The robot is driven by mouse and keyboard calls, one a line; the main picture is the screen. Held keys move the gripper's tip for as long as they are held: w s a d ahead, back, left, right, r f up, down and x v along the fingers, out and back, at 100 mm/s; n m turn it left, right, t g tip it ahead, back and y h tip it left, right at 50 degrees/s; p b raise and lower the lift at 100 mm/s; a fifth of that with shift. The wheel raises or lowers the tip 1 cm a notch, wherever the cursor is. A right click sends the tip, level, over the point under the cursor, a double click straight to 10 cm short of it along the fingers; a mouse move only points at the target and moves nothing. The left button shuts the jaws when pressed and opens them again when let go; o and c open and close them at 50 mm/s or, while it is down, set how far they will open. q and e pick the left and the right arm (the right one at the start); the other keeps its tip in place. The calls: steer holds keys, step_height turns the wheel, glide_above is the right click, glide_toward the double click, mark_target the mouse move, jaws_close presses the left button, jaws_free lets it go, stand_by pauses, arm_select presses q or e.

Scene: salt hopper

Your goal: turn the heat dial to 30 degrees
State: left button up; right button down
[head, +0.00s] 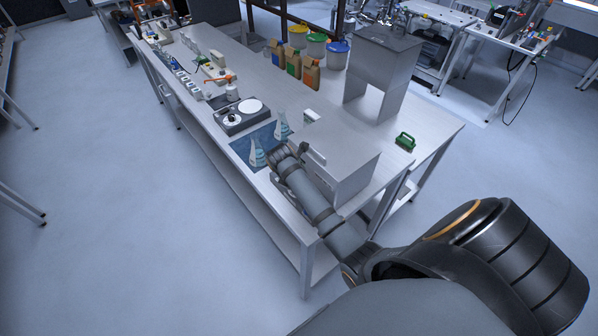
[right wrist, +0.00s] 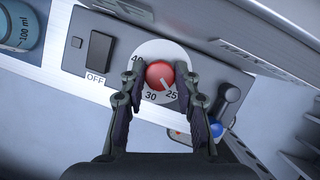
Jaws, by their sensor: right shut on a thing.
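The heat dial (right wrist: 160,73) is a round red knob on a white scale disc, seen in the right wrist view. The numbers 40, 30 and 25 show around it, and its white pointer line aims down and right, close to 25. My right gripper (right wrist: 160,88) has one black finger on each side of the knob and is shut on it. In the head view my right gripper (head: 283,157) is at the near side of a grey box (head: 340,163), and the dial is hidden there. My left gripper is in neither view.
Two flasks (head: 257,153) stand on a blue mat close to my right gripper. A hot plate (head: 240,117) and a grey hopper (head: 382,60) stand farther back.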

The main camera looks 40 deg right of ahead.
steer(key=shift+w+r+m+g+p, duration=0.1)
steer(key=shift+r+m+g+p, duration=0.2)
steer(key=shift+m+p, duration=0.5)
steer(key=shift+w+f+m+g+h, duration=0.1)
steer(key=shift+m+g+h, duration=0.25)
steer(key=shift+m, duration=0.65)
steer(key=m+g, duration=0.1)
steer(key=m, duration=0.1)
steer(key=shift+f+m, duration=0.1)
steer(key=shift+m, duration=0.3)
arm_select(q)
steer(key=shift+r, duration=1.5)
arm_select(e)
steer(key=shift+d+m+g, duration=0.1)
steer(key=shift+m+g, duration=0.65)
steer(key=shift+m, duration=1.15)
steer(key=shift+w, duration=0.1)
steer(key=c, duration=1.3)
jaws_free()
steer(key=shift+o, duration=0.2)
steer(key=shift+y, duration=0.45)
